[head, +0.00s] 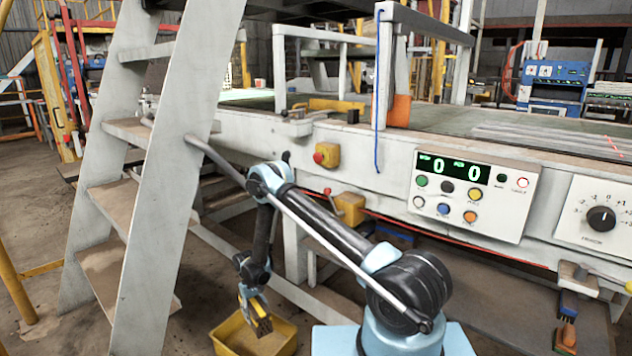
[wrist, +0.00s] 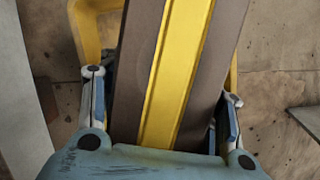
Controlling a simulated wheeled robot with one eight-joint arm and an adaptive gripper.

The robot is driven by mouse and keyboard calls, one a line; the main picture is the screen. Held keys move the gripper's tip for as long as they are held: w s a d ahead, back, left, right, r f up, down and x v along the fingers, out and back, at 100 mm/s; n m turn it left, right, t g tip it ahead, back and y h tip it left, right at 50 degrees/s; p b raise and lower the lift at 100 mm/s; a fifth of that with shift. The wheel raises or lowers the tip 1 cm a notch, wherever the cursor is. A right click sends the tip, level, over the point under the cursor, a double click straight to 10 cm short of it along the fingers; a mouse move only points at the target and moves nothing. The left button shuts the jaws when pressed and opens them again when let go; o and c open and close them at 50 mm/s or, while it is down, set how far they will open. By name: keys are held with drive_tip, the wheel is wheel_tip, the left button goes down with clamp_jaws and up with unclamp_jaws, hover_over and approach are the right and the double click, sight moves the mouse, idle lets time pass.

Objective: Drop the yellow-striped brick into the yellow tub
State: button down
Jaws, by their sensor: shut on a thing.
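The yellow-striped brick (wrist: 178,65) is dark brown-grey with a broad yellow band along its length. My gripper (wrist: 160,108) is shut on it, with one finger on each side. In the head view my gripper (head: 253,300) points down with the brick (head: 260,318) hanging from it, tilted. The yellow tub (head: 285,338) is on the floor, and the brick appears above its opening or just at its rim; the exact height is hard to tell. In the wrist view parts of the yellow tub (wrist: 86,32) show behind the brick, which hides most of it.
A grey step ladder (head: 165,190) stands left of the tub. A long machine bench (head: 350,165) with a control panel (head: 470,195) runs behind my arm. A brush (head: 568,315) shows at the lower right. Bare floor (head: 30,200) lies at the far left.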

drive_tip(key=shift+f, duration=1.2)
drive_tip(key=shift+c, duration=2.3)
unclamp_jaws()
drive_tip(key=shift+r, duration=0.1)
drive_tip(key=v, duration=1.1)
drive_tip(key=shift+w+r, duration=0.25)
drive_tip(key=shift+r, duration=0.1)
